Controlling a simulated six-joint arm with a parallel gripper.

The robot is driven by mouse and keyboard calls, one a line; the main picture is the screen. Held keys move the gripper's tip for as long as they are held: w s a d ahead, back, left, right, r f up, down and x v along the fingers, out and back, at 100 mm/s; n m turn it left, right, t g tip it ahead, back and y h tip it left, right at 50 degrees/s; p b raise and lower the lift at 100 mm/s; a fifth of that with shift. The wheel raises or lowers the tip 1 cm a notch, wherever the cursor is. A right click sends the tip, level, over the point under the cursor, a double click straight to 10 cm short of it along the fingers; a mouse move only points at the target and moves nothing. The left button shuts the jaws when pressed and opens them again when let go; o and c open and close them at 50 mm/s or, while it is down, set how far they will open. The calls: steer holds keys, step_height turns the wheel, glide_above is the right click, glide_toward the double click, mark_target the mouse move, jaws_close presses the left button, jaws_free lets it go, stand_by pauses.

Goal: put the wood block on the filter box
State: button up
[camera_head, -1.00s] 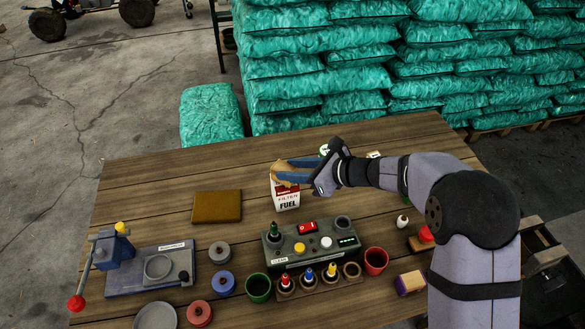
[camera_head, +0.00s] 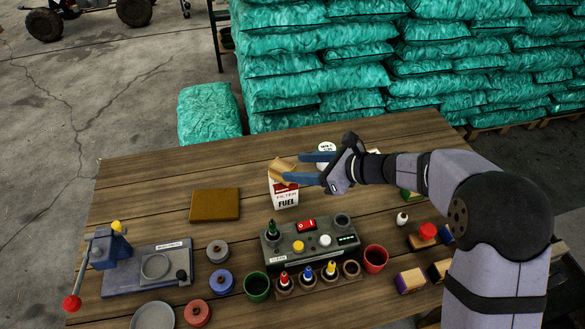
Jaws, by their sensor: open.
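The wood block (camera_head: 281,169) is tan and lies tilted on top of the filter box (camera_head: 285,194), a white and red carton marked FILTER and FUEL that stands behind the control box. My gripper (camera_head: 298,168) is open, with its blue fingers just right of the block. The fingers point left and appear clear of the block, though a slight overlap with the lower finger is hard to judge. Part of the box's top is hidden by the block and the lower finger.
A control box (camera_head: 311,242) with buttons stands in front of the filter box. A brown pad (camera_head: 215,205) lies to the left. A red cup (camera_head: 375,259), a green cup (camera_head: 257,286) and a blue press (camera_head: 110,252) stand nearer the front. The back left of the table is clear.

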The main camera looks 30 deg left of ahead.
steer(key=b+v, duration=0.1)
steer(key=v, duration=0.7)
steer(key=shift+d+b, duration=0.25)
steer(key=shift+b, duration=0.1)
steer(key=s+d+f+n+h, duration=0.4)
steer(key=s+d+n, duration=0.1)
steer(key=d, duration=0.7)
steer(key=s+d+f+n+h, duration=0.4)
steer(key=s+d+n, duration=0.2)
steer(key=d, duration=0.5)
steer(key=s+d+f+n+h, duration=0.4)
steer(key=d+n, duration=0.3)
steer(key=d, duration=0.5)
steer(key=shift+s+d+f, duration=0.3)
steer(key=shift+s+d, duration=0.05)
steer(key=shift+s, duration=0.4)
